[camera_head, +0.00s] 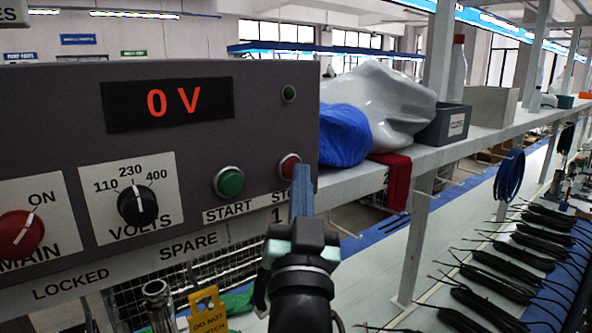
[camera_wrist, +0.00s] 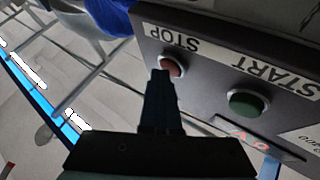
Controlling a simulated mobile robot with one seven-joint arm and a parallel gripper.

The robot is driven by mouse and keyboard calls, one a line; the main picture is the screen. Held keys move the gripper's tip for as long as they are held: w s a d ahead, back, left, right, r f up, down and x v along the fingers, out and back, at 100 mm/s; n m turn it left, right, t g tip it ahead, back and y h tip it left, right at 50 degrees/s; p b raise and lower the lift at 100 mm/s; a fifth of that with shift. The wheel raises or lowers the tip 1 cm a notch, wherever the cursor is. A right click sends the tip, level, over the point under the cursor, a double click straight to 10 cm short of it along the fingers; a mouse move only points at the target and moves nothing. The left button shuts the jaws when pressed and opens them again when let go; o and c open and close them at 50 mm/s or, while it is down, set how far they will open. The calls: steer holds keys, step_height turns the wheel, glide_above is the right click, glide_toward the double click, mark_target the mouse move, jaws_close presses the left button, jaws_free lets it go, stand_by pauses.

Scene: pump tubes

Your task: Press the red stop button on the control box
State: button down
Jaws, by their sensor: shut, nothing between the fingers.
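The grey control box (camera_head: 60,90) fills the left of the head view, with a red display (camera_head: 170,104) reading 0 V. The red stop button (camera_head: 287,166) is at its lower right, partly hidden by my fingers. My gripper (camera_head: 302,172) is shut and empty, its tips at the button's right side in that view. In the wrist view, which is upside down, the red button (camera_wrist: 172,66) shows beside the fingertips (camera_wrist: 161,74), which overlap its edge. I cannot tell whether they touch it. The green start button (camera_head: 229,182) is to its left, also seen in the wrist view (camera_wrist: 246,103).
A volts knob (camera_head: 137,205) and a red main switch (camera_head: 19,233) are on the box. Blue and clear bags (camera_head: 375,100) and a grey bin (camera_head: 447,124) stand on the shelf to the right. Several black tubes (camera_head: 500,270) lie on the bench below.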

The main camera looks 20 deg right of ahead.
steer(key=shift+s, duration=0.1)
steer(key=shift+s+d+p, duration=0.3)
steer(key=shift+s+p, duration=0.1)
steer(key=shift+s, duration=0.45)
steer(key=s, duration=0.1)
steer(key=s+d+p, duration=0.1)
steer(key=s, duration=0.2)
steer(key=shift+s+d, duration=0.35)
stand_by(0.4)
steer(key=s+a+r+n+t+y+b, duration=0.1)
steer(key=s+a+r+n+t+y, duration=0.1)
steer(key=s+a+r, duration=0.3)
steer(key=s+a+r+n+t+y+b, duration=0.2)
steer(key=s+a+r+n+y, duration=0.2)
steer(key=a+r, duration=0.7)
steer(key=shift+s+t+y, duration=0.4)
steer(key=shift+s+y, duration=0.3)
